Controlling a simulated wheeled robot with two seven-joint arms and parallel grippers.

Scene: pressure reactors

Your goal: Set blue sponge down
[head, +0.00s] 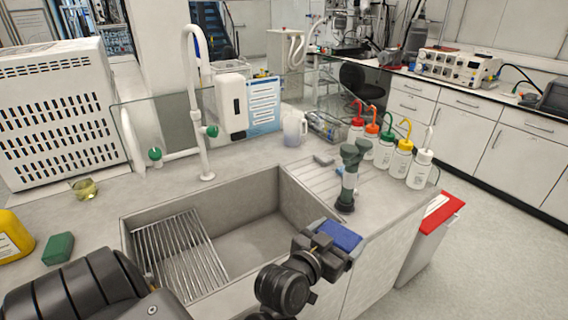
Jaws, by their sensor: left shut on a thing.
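The blue sponge (341,235) is in the head view, right of the lower middle. My left gripper (326,243) is shut on it. In the picture they overlap the front right corner of the sink and the worktop beside it. I cannot tell whether the sponge touches the worktop, as the gripper hides its near side. My right gripper is not in view.
The sink (250,235) with a metal rack (178,250) lies left of the gripper. A dark green upright object (349,185) stands behind the sponge. Several wash bottles (401,160) stand further back. A green sponge (58,248) lies at far left.

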